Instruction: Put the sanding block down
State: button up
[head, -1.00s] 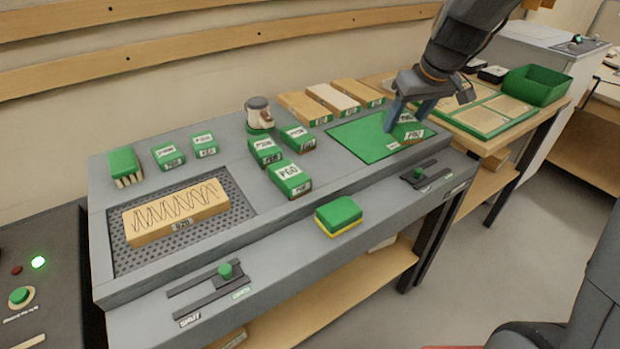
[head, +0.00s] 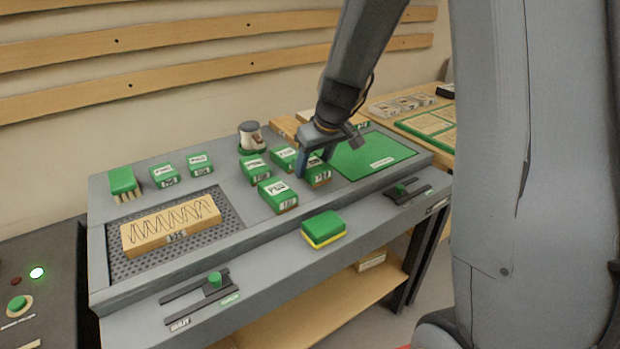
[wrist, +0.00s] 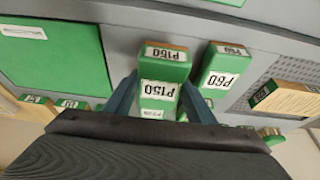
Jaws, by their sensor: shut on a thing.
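The sanding block (head: 319,178) is green on top with a tan base, and its label reads P150 in the wrist view (wrist: 163,70). My gripper (head: 314,165) is shut on it, one finger on each side, also seen in the wrist view (wrist: 159,92). The block is at the left of the green mat (head: 372,155), at the right end of the group of green blocks. I cannot tell whether its underside touches the grey bench top or is slightly above it. The mat is empty apart from a small label.
A P60 block (head: 278,195) stands close by, also in the wrist view (wrist: 222,72). A wooden piece (head: 170,225) lies on the perforated panel. A green-and-yellow block (head: 324,229) lies at the front.

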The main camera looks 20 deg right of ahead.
aim_at(312, 189)
jog(key=shift+f, duration=2)
jog(key=shift+f+b, duration=0.25)
jog(key=shift+b, duration=0.35)
jog(key=o, duration=0.9)
jog(key=shift+s+f, duration=0.1)
jog(key=shift+o, duration=0.2)
